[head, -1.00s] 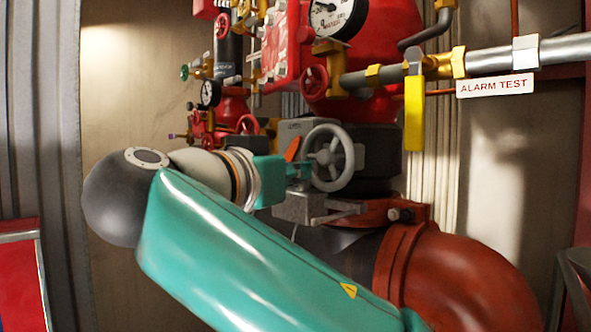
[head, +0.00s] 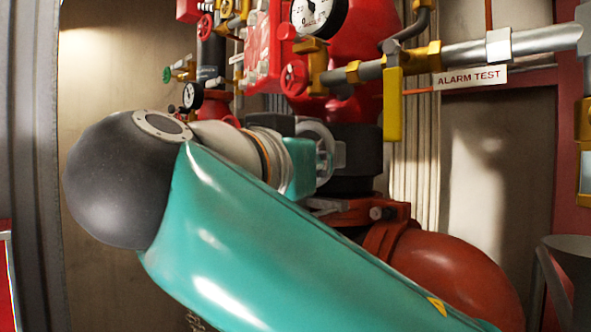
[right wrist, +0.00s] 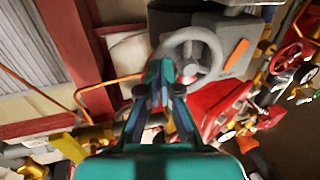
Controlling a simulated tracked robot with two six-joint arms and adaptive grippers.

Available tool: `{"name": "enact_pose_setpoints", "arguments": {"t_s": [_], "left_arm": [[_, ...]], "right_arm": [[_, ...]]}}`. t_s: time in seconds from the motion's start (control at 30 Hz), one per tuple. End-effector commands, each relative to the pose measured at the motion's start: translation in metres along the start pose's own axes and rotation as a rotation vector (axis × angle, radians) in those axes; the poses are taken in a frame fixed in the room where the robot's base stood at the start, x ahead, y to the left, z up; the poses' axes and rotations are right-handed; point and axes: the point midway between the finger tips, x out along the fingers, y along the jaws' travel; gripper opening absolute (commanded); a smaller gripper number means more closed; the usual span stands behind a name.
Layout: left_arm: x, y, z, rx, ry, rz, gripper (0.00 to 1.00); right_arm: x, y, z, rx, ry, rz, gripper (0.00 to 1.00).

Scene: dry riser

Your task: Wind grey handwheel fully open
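The grey handwheel (head: 322,150) sits at the middle of the head view, mostly behind my right wrist. In the right wrist view the handwheel (right wrist: 215,42) faces me near the top, its spokes and hub partly visible. My right gripper (right wrist: 160,75) has its fingers drawn together at the near-left rim of the wheel and looks shut on it. The fingertips cover that part of the rim, so the contact itself is hidden. My left gripper is not in view.
A red elbow pipe (head: 450,265) lies below and right of the wheel. Above are a gauge (head: 318,14), a yellow lever (head: 393,105) and the alarm test pipe (head: 465,50). An orange indicator (right wrist: 235,58) is beside the wheel. Red valves crowd the right of the wrist view.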

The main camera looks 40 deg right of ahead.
Motion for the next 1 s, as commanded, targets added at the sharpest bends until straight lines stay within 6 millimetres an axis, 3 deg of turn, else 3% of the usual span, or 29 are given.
{"name": "enact_pose_setpoints", "arguments": {"t_s": [0.03, 0.23, 0.53, 0.8, 1.0], "left_arm": [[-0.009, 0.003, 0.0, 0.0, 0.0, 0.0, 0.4], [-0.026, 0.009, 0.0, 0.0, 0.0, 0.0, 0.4], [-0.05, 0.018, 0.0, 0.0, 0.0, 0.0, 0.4], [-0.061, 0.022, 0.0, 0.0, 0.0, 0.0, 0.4], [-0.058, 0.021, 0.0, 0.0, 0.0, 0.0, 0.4]], "right_arm": [[0.002, 0.003, -0.011, 0.006, -0.001, 0.005, 0.0], [0.003, 0.001, -0.029, 0.005, -0.001, 0.005, 0.0], [0.008, -0.017, -0.047, 0.002, -0.001, 0.004, 0.0], [0.014, -0.041, -0.047, 0.0, -0.002, 0.004, 0.0], [0.018, -0.056, -0.036, 0.001, -0.002, 0.003, 0.0]]}}
